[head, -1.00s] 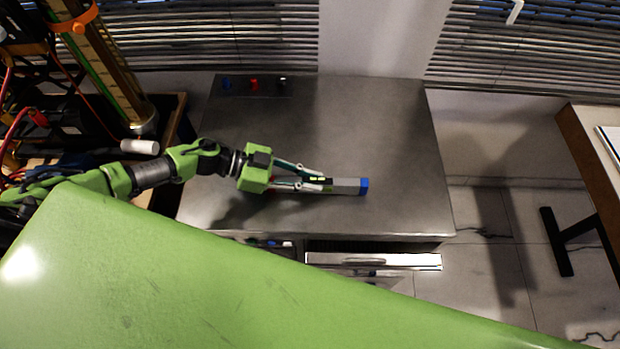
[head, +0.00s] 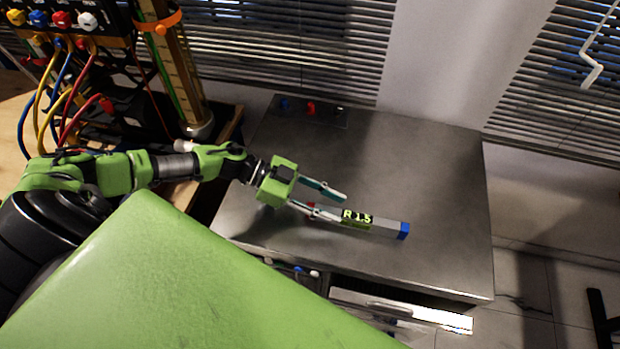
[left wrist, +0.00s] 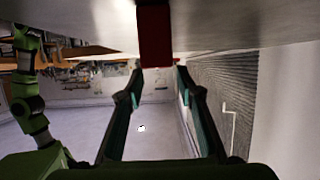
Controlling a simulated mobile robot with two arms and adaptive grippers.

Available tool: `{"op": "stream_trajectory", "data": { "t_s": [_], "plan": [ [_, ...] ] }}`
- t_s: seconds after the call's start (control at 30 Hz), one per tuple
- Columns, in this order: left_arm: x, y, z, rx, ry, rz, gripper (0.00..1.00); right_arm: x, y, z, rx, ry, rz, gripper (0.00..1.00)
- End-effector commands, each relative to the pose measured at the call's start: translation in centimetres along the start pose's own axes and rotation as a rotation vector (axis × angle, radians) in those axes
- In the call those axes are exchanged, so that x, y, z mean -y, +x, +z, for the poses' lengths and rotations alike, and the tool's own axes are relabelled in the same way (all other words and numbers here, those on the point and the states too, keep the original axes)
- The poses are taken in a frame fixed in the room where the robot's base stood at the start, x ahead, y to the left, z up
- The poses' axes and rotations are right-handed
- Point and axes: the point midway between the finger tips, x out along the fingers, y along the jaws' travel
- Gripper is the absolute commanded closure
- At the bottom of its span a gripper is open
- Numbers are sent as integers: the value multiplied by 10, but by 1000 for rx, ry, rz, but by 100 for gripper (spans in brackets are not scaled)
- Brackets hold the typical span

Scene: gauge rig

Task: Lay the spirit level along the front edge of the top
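The spirit level (head: 385,227) is a grey bar with a blue end, a red end and a lit display reading "R 1.5". It lies on the grey metal top (head: 440,190), roughly along the front edge but set back from it. My left gripper (head: 341,208) is open at the level's red-end side. One finger overlaps the level in the head view; I cannot tell if it touches. In the left wrist view the red end (left wrist: 155,38) shows just beyond the separated fingertips (left wrist: 157,70), with nothing clamped between them. My right gripper is not in view.
An open drawer (head: 400,308) juts out below the front edge. Small coloured knobs (head: 311,107) sit at the back left of the top. A rig with cables (head: 75,90) and a post stands at the left. The top's right half is clear.

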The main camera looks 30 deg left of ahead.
Motion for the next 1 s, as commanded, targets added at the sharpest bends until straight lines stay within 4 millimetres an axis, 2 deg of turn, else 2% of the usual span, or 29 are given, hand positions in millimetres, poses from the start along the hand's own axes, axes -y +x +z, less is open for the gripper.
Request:
{"op": "stream_trajectory", "data": {
  "t_s": [0.03, 0.2, 0.4, 1.0],
  "plan": [
    [0, -11, 5, 4, 1, -1, 67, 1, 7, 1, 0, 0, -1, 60],
    [0, -41, 4, 3, 1, -1, 67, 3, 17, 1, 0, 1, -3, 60],
    [0, -63, 1, 0, 1, -1, 67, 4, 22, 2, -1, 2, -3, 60],
    [0, -68, 0, -1, 1, 0, 67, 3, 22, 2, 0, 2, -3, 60]
  ]
}}
